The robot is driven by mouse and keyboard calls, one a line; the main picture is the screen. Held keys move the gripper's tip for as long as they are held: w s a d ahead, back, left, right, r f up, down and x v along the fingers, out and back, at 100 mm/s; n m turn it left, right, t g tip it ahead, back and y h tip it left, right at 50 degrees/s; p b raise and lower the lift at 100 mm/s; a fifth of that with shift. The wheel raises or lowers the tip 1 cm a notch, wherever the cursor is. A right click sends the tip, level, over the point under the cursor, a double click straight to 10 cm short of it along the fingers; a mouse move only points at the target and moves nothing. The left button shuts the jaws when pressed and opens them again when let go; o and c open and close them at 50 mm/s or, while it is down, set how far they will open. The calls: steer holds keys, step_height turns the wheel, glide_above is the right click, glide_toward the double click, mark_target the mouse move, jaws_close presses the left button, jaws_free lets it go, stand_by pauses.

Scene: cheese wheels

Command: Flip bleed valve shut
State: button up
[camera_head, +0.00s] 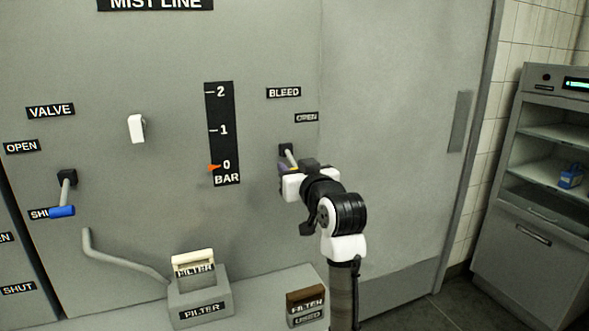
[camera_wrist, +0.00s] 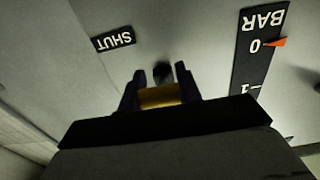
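The bleed valve's dark pivot (camera_head: 286,150) sits on the grey panel below the BLEED (camera_head: 283,92) and OPEN (camera_head: 306,117) labels. A short pale rod (camera_head: 290,159) slants down and outward from it to the handle, mostly hidden by my gripper (camera_head: 286,174). In the wrist view, upside down, the yellow handle (camera_wrist: 161,97) lies crosswise between my gripper's two dark fingers (camera_wrist: 161,84). The fingers stand apart at its ends; whether they press on it is unclear. A SHUT label (camera_wrist: 113,38) shows in the wrist view.
A pressure gauge (camera_head: 222,133) with its red pointer near 0 is left of the bleed valve. Another lever, blue-handled (camera_head: 62,211), points down at far left. Filter boxes (camera_head: 200,303) stand below. A grey door (camera_head: 400,120) and shelf cabinet (camera_head: 540,180) are at right.

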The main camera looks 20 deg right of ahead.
jaws_close()
steer(key=t+b, duration=0.1)
steer(key=b, duration=0.1)
steer(key=f+b, duration=0.1)
steer(key=b, duration=0.1)
steer(key=shift+w+t, duration=0.25)
steer(key=shift+t, duration=0.15)
steer(key=shift+r, duration=0.1)
steer(key=o, duration=0.6)
jaws_free()
